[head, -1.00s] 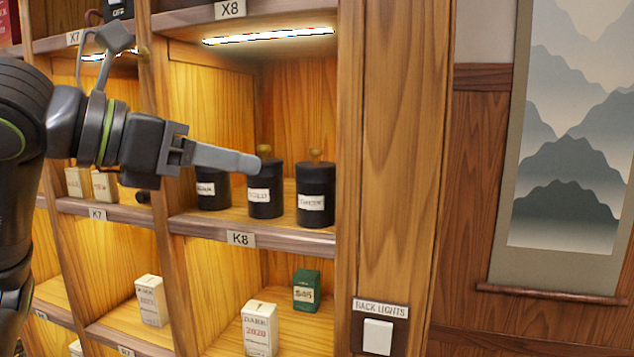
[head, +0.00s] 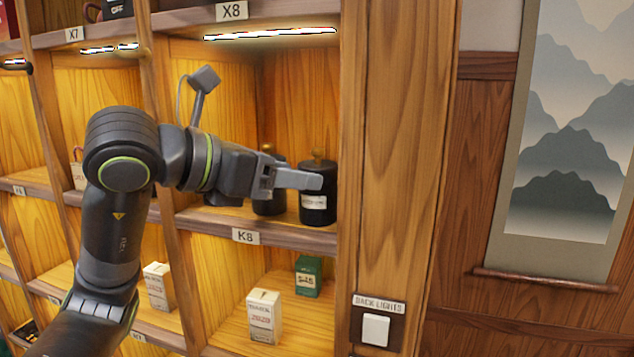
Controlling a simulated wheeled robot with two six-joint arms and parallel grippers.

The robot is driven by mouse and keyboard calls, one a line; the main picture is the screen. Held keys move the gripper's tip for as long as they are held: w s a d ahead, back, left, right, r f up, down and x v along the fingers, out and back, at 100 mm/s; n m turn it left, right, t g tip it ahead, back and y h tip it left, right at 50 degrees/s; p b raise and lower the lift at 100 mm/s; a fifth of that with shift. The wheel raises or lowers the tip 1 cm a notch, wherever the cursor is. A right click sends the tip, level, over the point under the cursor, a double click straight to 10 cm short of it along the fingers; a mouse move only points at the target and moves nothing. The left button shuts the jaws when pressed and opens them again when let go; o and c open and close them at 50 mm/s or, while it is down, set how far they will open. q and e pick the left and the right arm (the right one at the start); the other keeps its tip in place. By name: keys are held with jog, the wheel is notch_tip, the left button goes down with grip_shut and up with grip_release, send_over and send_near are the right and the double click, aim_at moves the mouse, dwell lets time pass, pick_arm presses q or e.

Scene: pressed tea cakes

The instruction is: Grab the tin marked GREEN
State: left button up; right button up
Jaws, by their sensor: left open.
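Black tins with brass knobs stand on the shelf marked K8. The right tin (head: 318,206) has a white label, too small and blurred to read surely. My left gripper (head: 315,181) is open, its fingers in front of the right tin's upper body; I cannot tell if they touch it. The middle tin (head: 268,206) is mostly covered by the gripper, and its label is hidden. Only a dark bit of a left tin (head: 222,202) shows below my wrist. I cannot make out which tin says GREEN. My right gripper is not in view.
The K8 shelf edge (head: 262,234) runs below the tins, and a thick wooden post (head: 390,150) stands just right of them. A white box (head: 264,317) and a green box (head: 307,277) stand one shelf lower.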

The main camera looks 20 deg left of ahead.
aim_at(305, 223)
pick_arm(q)
jog(key=shift+p+x, duration=0.5)
jog(key=shift+x, duration=1.05)
jog(key=c, duration=0.7)
